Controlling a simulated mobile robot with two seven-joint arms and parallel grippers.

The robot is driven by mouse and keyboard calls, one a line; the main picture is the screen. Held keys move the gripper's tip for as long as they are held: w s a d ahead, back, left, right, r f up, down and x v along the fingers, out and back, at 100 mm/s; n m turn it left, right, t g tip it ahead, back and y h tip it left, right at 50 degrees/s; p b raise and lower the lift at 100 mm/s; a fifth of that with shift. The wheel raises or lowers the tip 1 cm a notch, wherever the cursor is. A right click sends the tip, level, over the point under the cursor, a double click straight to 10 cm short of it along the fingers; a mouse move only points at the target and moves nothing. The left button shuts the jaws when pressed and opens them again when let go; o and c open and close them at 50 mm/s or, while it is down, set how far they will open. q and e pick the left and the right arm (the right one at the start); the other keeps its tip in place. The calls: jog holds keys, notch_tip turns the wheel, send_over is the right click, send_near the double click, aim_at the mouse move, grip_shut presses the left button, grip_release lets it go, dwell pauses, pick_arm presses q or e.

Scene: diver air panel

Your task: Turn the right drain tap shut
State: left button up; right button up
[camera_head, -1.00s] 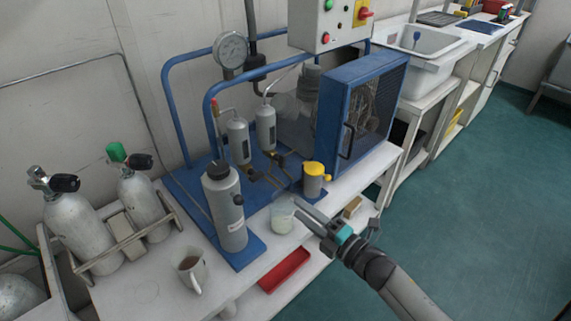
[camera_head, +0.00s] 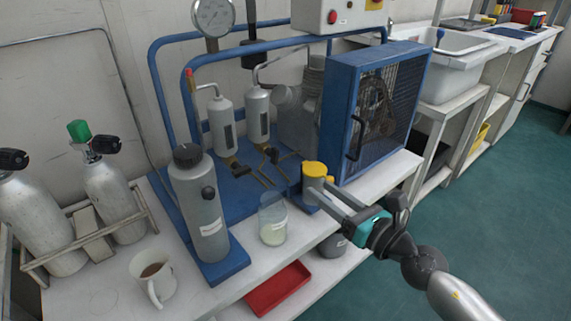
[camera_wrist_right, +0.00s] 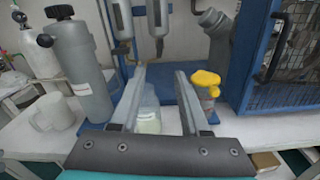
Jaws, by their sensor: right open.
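Two small grey cylinders hang on the blue frame, each with a brass and black drain tap below. The right drain tap (camera_head: 270,155) is under the right cylinder (camera_head: 258,115); its handle is too small for me to tell its position. In the right wrist view, the tap (camera_wrist_right: 160,45) shows beyond and between the fingertips. My right gripper (camera_head: 322,192) is open and empty, to the right of and nearer than the tap, apart from it. It also shows in the right wrist view (camera_wrist_right: 160,72). My left gripper is not in view.
A jar of cloudy liquid (camera_head: 272,225) stands below the taps. A yellow-capped grey part (camera_head: 316,178) is close by the right fingers. A large grey bottle (camera_head: 200,205) stands left; a mug (camera_head: 153,278) is at front left. The caged compressor (camera_head: 370,110) is at right.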

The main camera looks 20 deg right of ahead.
jog(key=p, duration=0.1)
send_near(277, 156)
jog(key=w, duration=0.1)
jog(key=x, duration=0.6)
jog(key=shift+w+a+f+b, duration=0.15)
jog(key=shift+a+b, duration=0.05)
jog(key=shift+b, duration=0.2)
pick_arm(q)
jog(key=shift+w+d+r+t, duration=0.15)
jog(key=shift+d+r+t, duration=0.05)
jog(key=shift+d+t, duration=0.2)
pick_arm(e)
jog(key=shift+x, duration=0.95)
jog(key=shift+c, duration=0.2)
grip_shut()
